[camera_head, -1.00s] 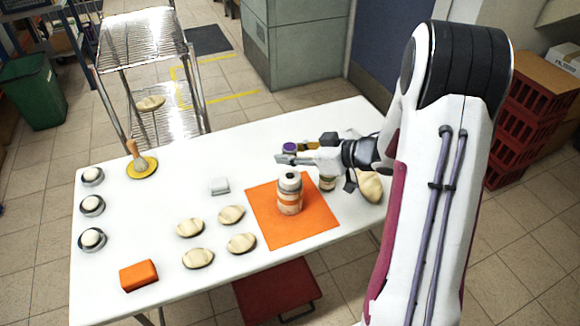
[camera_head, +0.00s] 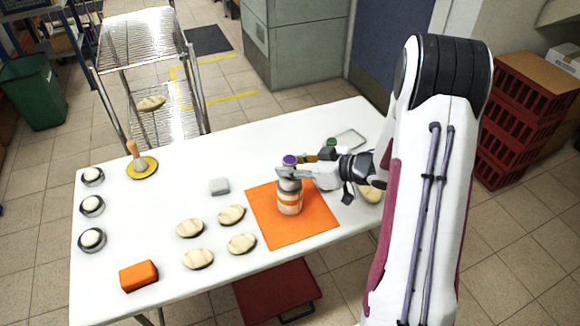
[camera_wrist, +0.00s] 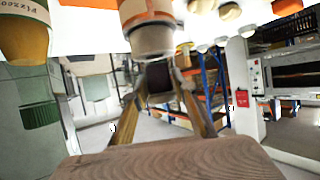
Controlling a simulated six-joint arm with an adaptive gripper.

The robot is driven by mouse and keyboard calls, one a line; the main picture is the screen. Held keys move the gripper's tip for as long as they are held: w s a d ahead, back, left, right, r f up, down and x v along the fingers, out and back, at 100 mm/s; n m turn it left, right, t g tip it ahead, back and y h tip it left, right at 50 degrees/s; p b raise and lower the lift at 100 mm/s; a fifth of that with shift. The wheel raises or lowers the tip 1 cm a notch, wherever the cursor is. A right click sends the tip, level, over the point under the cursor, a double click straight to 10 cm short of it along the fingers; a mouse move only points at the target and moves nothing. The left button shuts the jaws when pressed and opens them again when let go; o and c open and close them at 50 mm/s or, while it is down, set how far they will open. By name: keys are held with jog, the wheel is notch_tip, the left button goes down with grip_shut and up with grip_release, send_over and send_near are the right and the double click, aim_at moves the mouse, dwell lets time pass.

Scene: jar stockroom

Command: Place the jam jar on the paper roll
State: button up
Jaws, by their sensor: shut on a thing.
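My gripper (camera_head: 290,171) is shut on the jam jar, whose purple lid (camera_head: 289,160) shows just above the fingers. In the wrist view the dark lid (camera_wrist: 158,78) shows between the fingertips. I cannot tell whether jar and roll touch.
A green-lidded jar (camera_wrist: 25,42) stands close to my gripper; its lid (camera_head: 331,143) shows behind it in the head view. Several bread rolls (camera_head: 231,215) lie left of the mat.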

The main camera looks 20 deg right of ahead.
jog(key=shift+f, duration=0.3)
jog(key=shift+f, duration=0.1)
jog(key=o, duration=1.1)
jog(key=shift+o, duration=0.2)
jog(key=shift+s+r, duration=0.1)
jog(key=shift+r, duration=0.1)
jog(key=shift+s+d+r, duration=0.3)
jog(key=shift+s+d, duration=0.15)
jog(key=v, duration=1)
jog(key=shift+s, duration=0.2)
jog(key=shift+r, duration=0.1)
